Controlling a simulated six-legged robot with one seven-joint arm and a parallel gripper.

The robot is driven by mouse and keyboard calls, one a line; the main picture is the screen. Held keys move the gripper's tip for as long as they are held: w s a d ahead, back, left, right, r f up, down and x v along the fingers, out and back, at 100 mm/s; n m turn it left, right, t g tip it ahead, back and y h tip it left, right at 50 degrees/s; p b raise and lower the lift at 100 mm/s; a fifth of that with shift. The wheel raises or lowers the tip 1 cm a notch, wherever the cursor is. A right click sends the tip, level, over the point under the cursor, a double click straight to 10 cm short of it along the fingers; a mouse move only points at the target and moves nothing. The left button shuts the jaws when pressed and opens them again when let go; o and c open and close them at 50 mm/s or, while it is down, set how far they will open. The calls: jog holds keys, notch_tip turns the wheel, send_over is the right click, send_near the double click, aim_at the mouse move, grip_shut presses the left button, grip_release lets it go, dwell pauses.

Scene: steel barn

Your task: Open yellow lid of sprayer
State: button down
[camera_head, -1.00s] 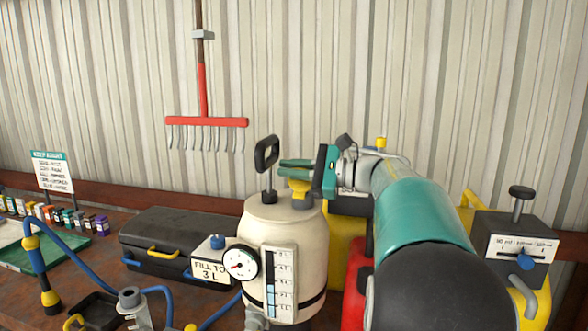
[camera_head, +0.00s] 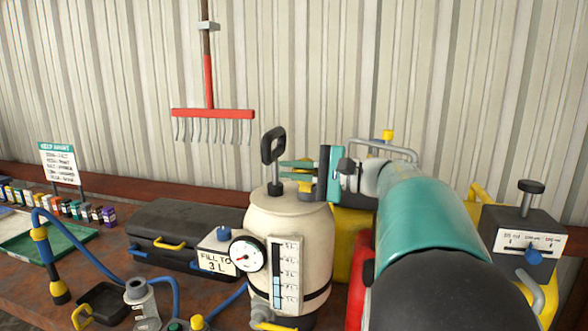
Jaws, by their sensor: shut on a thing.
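The sprayer (camera_head: 268,225) is a cream tank with a black pump handle (camera_head: 273,150), a round gauge and a level scale. It stands upright on the bench in the middle of the view. Its yellow lid (camera_head: 306,187) is on top, right of the pump handle. My gripper (camera_head: 290,168) reaches in from the right, its teal fingers at the top of the lid. It is shut on the yellow lid. The fingers partly hide the lid, so I cannot tell whether it is seated or loose.
A black case (camera_head: 170,225) and a "FILL TO 3 L" sign (camera_head: 214,262) stand left of the sprayer. A blue hose (camera_head: 95,265) runs across the bench front. A grey gauge box (camera_head: 520,235) stands right. A red rake (camera_head: 212,113) hangs on the wall.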

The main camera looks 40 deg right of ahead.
jog(key=shift+d+f, duration=0.1)
jog(key=shift+f, duration=0.15)
jog(key=c, duration=1.5)
grip_release()
jog(key=shift+r, duration=0.15)
jog(key=v, duration=1.4)
jog(key=w+a+f+n+g+h, duration=0.1)
jog(key=a+f+g, duration=0.3)
jog(key=a, duration=0.6)
jog(key=w+a+f+n+g+h, duration=0.15)
jog(key=a+f, duration=0.35)
jog(key=a, duration=0.5)
jog(key=s+a+f+n+g+h, duration=0.1)
jog(key=s+a+f+n+h, duration=0.1)
jog(key=s+a+f+n, duration=0.1)
jog(key=s+a+f+n+g+h, duration=0.1)
jog(key=s+a+f+n+h, duration=0.2)
jog(key=f, duration=0.4)
jog(key=s+a+f+n+g+h, duration=0.1)
jog(key=s+a+f+n+h, duration=0.2)
jog(key=a+f+n, duration=0.2)
jog(key=shift+s+a+h, duration=0.25)
jog(key=shift+s+a, duration=0.15)
jog(key=shift+a, duration=0.45)
